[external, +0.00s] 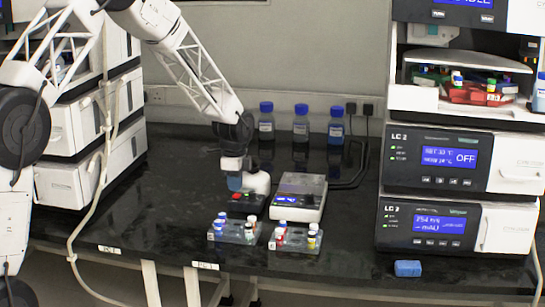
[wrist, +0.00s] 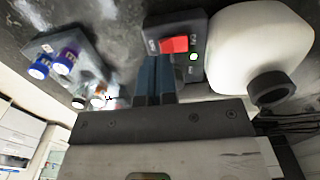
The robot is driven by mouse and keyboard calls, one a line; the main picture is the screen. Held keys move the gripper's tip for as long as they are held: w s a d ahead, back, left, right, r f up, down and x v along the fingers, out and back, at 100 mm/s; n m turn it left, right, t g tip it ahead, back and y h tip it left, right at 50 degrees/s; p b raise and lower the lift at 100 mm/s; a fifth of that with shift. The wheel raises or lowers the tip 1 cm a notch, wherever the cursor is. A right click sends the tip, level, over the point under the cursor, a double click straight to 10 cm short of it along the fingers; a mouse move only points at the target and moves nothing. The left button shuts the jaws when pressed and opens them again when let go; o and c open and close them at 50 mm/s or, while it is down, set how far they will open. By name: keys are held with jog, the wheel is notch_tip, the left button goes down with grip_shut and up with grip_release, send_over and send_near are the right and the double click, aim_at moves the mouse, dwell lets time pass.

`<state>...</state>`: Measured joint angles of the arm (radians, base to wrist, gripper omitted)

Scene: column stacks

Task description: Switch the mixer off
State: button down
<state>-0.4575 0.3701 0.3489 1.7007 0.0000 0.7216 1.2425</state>
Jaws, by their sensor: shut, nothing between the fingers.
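The mixer is a white rounded body (wrist: 250,45) with a black round cap, in the right of the wrist view. In the external view its white body (external: 259,183) is beside my gripper, partly hidden. A dark switch box (wrist: 157,30) adjoins it and carries a red rocker switch (wrist: 174,45) and a small pale light (wrist: 193,57). The dark box also shows in the external view (external: 243,206). My gripper (wrist: 158,59) is shut and empty, its blue fingertips close to the red switch. In the external view my gripper (external: 234,185) points down over the box; contact cannot be told.
A white device with a small display (external: 302,203) stands right of the mixer. Two vial racks (external: 232,232) (external: 288,241) are in front. Blue-capped bottles (external: 301,124) stand behind. Stacked LC units (external: 432,162) are right; a blue block (external: 408,268) lies near the edge.

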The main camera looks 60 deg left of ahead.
jog(key=shift+f, duration=1.15)
dwell(1.0)
jog(key=shift+r, duration=0.15)
jog(key=shift+r, duration=2.35)
